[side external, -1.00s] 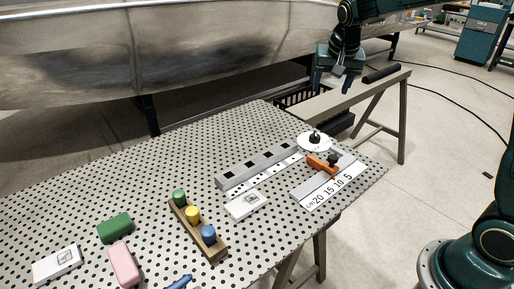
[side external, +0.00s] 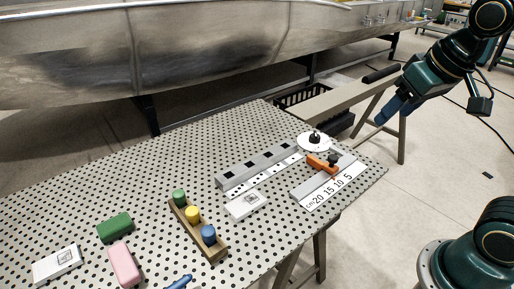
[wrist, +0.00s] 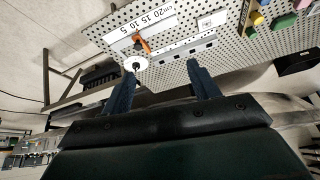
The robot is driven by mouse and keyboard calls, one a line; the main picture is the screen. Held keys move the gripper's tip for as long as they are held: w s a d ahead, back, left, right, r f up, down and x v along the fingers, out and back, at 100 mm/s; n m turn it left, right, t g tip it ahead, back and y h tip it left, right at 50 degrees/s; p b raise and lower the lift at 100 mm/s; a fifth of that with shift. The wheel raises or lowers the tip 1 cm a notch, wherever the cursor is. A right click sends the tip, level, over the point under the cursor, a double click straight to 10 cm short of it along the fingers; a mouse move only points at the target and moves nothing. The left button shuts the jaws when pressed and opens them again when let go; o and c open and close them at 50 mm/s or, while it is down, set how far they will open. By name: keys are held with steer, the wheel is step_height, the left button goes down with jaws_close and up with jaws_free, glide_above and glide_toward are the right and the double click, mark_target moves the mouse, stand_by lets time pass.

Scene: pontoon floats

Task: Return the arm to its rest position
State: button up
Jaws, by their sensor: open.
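My gripper (wrist: 164,92) shows in the wrist view with its two dark blue fingers spread apart and nothing between them. In the side external view my gripper (side external: 384,118) hangs in the air at the upper right, beyond the table's right corner and near the beam of a trestle. It touches nothing there. The perforated table (side external: 110,185) lies below and to its left. In the wrist view the table (wrist: 271,45) fills the upper right.
On the table are a ruler plate (side external: 334,184), an orange clamp (side external: 321,166), a white disc (side external: 305,143), a grey rail (side external: 257,165), a wooden rack (side external: 183,222) with coloured pegs, and a green block (side external: 114,228). A trestle beam (side external: 345,98) and black crate (side external: 290,98) stand behind; a metal hull (side external: 220,45) runs along the back.

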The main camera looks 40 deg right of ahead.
steer(key=s+a+f+n, duration=0.2)
steer(key=s, duration=0.4)
steer(key=shift+y, duration=0.3)
steer(key=o, duration=0.5)
steer(key=shift+f, duration=0.1)
steer(key=o, duration=0.4)
steer(key=shift+w, duration=0.1)
steer(key=w+a+r+g, duration=0.1)
steer(key=w+a+r, duration=0.1)
steer(key=w+a, duration=0.35)
steer(key=w+a+r+g, duration=0.1)
steer(key=w+a, duration=0.1)
steer(key=w, duration=0.6)
steer(key=w+a+r, duration=0.2)
steer(key=w+a, duration=0.1)
steer(key=w, duration=0.4)
steer(key=w+a+f+g, duration=0.1)
steer(key=w+a+f, duration=0.3)
steer(key=a, duration=0.2)
steer(key=w+a+f+g, duration=0.1)
steer(key=w+a+f, duration=0.3)
steer(key=a, duration=0.3)
steer(key=w+a+f+g, duration=0.1)
steer(key=w+a+f, duration=0.4)
steer(key=a+f, duration=0.1)
steer(key=shift+a+f, duration=0.1)
steer(key=shift+a, duration=0.15)
